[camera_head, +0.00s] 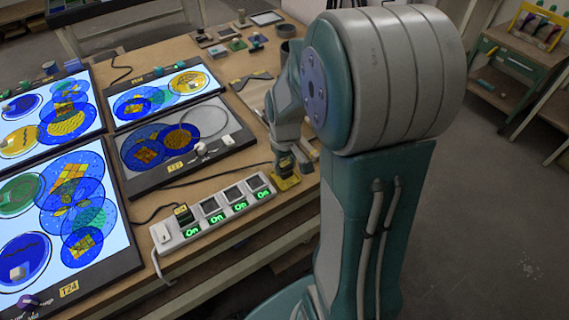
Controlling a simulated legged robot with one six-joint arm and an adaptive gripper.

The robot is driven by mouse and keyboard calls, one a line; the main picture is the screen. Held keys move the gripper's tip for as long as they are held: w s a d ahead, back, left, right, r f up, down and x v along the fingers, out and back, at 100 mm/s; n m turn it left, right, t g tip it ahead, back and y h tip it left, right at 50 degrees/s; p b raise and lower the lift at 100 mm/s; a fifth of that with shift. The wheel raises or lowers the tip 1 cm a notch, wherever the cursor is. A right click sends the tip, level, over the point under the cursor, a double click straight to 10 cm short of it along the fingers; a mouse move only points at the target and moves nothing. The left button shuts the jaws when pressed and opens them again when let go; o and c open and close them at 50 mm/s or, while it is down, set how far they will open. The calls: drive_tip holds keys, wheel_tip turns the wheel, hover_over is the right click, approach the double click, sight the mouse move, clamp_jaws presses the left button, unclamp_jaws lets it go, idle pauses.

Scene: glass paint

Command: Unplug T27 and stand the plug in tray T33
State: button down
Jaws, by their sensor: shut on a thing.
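My gripper (284,158) points down at the right edge of the bench and is shut on a small dark plug, mostly hidden between its fingers. Right under it lies a small yellow piece (286,183); I cannot tell whether it is a tray or a tag, or whether the plug touches it. A dark, unlit light panel (150,179) with painted glass discs stands left of my gripper; its yellow label (175,166) is too small to read surely. A thin cord runs from near this panel toward my gripper. I cannot read T27 or T33 anywhere.
A white power strip (228,214) with several green "On" lights lies in front; one dark plug (183,215) sits in its left part, other sockets look empty. Lit panels (133,262) fill the left, one labelled T24 (69,289). Small blocks stand at the back.

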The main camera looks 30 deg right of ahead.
drive_tip(key=shift+f, duration=0.55)
idle(0.9)
drive_tip(key=shift+c, duration=1)
unclamp_jaws()
drive_tip(key=shift+o, duration=1)
drive_tip(key=shift+r, duration=3.5)
drive_tip(key=shift+r, duration=0.1)
